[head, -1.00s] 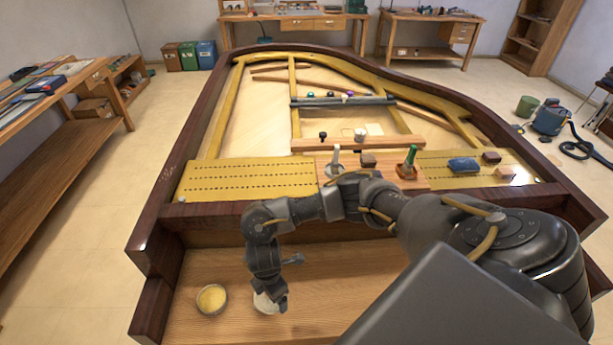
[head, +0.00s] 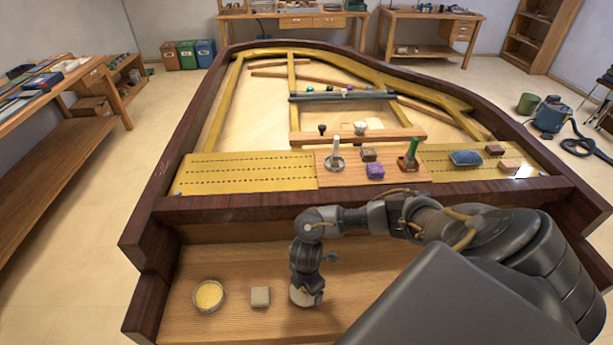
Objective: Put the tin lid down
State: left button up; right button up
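My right gripper (head: 306,291) points down over the wooden ledge (head: 230,325) at the front of the piano. It is shut on a pale, round tin lid (head: 299,298), partly hidden behind the fingers. I cannot tell whether the lid touches the wood or is just above it. An open round tin (head: 208,296) with yellow contents stands on the ledge to the left. A small beige block (head: 260,297) lies between the tin and the lid, apart from both. My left gripper is not in view.
A wooden board (head: 345,181) above the ledge holds a white-handled tool (head: 335,154), a purple block (head: 375,171), a brown block (head: 369,154) and a green-handled tool (head: 411,153). A dark rail (head: 350,208) separates it from the ledge. Bare wood lies around the lid.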

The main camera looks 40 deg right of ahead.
jog(key=shift+w+f, duration=0.1)
jog(key=shift+f, duration=0.4)
jog(key=shift+f, duration=0.2)
jog(key=o, duration=0.7)
jog(key=shift+r, duration=0.15)
notch_tip(320, 180, up, 12)
jog(key=p, duration=0.3)
jog(key=shift+r, duration=0.1)
